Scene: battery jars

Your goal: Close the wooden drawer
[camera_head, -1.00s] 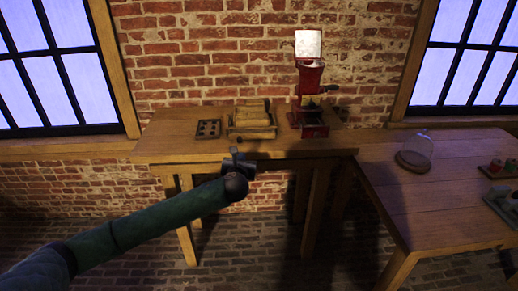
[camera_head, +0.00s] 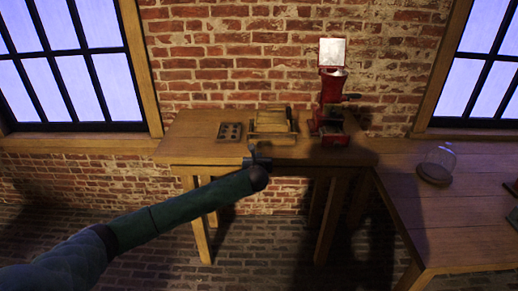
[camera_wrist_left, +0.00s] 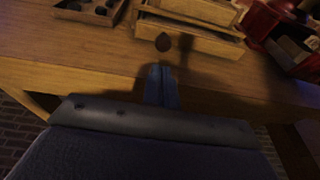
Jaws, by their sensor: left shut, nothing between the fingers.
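The wooden drawer (camera_wrist_left: 190,37) is in the lower front of a small wooden box (camera_head: 271,118) on the table. In the left wrist view, its front stands a little out from the box (camera_wrist_left: 200,10) above. My right gripper is not in view.
A red grinder (camera_head: 332,108) stands close on the right. A glass dome (camera_head: 437,162) is on the right-hand table (camera_head: 440,225). The table top (camera_head: 190,145) is bare at its left end.

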